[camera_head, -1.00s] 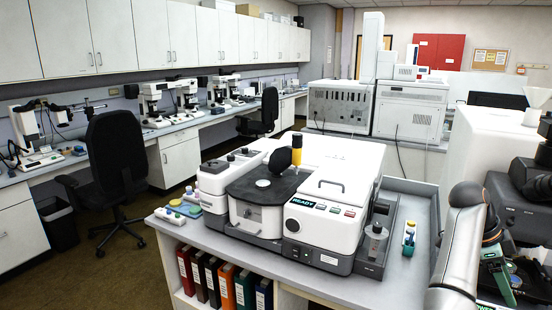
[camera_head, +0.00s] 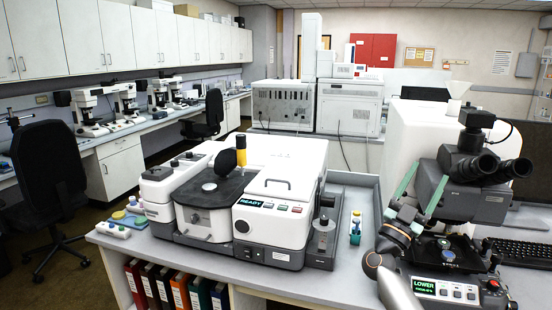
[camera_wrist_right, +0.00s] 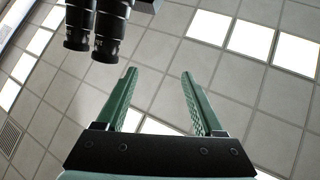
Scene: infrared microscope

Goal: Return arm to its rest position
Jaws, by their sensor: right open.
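My right arm comes in at the bottom right of the head view, in front of the black microscope (camera_head: 468,172). My right gripper (camera_head: 430,171) has two green fingers that point upward, spread apart, beside the microscope's head. In the right wrist view the gripper (camera_wrist_right: 159,73) is open and empty, with the ceiling behind its fingers. The microscope's two black eyepieces (camera_wrist_right: 92,42) show at the upper left there, apart from the fingers. My left gripper is not in view.
The white infrared instrument (camera_head: 275,190) with a READY display stands on the grey bench (camera_head: 340,270). A small blue and yellow bottle (camera_head: 355,228) stands to its right. The microscope's base display (camera_head: 443,290) reads LOWER. A keyboard (camera_head: 520,250) lies at the far right.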

